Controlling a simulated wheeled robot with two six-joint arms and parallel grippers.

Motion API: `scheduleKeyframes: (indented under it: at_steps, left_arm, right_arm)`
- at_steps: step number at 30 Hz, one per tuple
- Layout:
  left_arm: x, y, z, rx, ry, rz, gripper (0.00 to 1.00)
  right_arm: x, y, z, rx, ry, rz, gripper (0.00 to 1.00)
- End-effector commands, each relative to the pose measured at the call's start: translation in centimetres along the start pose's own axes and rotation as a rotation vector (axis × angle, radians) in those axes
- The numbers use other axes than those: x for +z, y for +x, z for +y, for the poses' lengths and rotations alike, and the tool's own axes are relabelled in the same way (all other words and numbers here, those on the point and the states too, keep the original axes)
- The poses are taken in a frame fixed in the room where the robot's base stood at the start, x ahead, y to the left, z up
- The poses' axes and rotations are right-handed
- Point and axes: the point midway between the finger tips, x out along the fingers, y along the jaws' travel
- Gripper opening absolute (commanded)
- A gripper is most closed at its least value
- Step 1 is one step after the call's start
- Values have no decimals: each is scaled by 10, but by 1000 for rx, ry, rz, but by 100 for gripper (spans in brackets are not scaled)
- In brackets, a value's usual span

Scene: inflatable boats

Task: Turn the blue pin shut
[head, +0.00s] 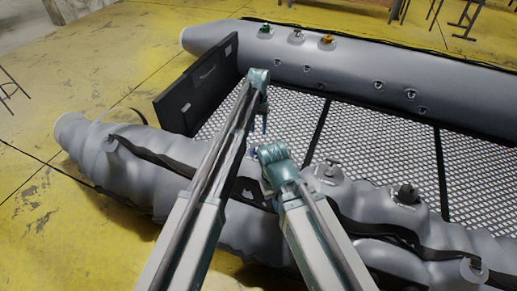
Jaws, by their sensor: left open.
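A small dark blue bit (254,153), which looks like the blue pin, shows on the near grey tube of the inflatable boat, at the left edge of my right arm's teal end. Most of it is hidden. My left gripper (264,122) hangs from the teal wrist of the left arm, fingers pointing down, open and empty above and slightly right of the blue bit. My right arm's teal end (273,153) is beside the blue bit and covers the tube around it. Its fingers are hidden, so I cannot tell whether they touch anything.
The near tube (100,165) is wrinkled and slack. It bears a grey valve (330,168), a dark valve (407,194) and black straps. The far tube (440,98) has green, pale and orange valves. A black transom board (200,82) stands left of the meshed floor (380,140).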

Motion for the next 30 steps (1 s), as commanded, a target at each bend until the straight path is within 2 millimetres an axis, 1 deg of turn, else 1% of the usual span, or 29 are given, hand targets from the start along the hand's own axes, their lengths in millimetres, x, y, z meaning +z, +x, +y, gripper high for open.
scheduleKeyframes:
  at_steps: [1, 12, 16, 21, 30]
  left_arm:
    - [0, 16, 0, 0, 0, 0, 45]
    - [0, 67, 0, 0, 0, 0, 45]
    - [0, 83, 0, 0, 0, 0, 45]
    - [0, 92, 0, 0, 0, 0, 45]
    - [0, 91, 0, 0, 0, 0, 45]
  right_arm:
    - [-1, 15, -2, 0, 0, 0, 0]
    - [-4, 67, -5, 7, -2, 0, 0]
    - [-5, 82, -6, 10, -3, 1, 0]
    - [-6, 92, -6, 12, -4, 1, 0]
    - [-6, 91, -6, 13, -4, 1, 0]
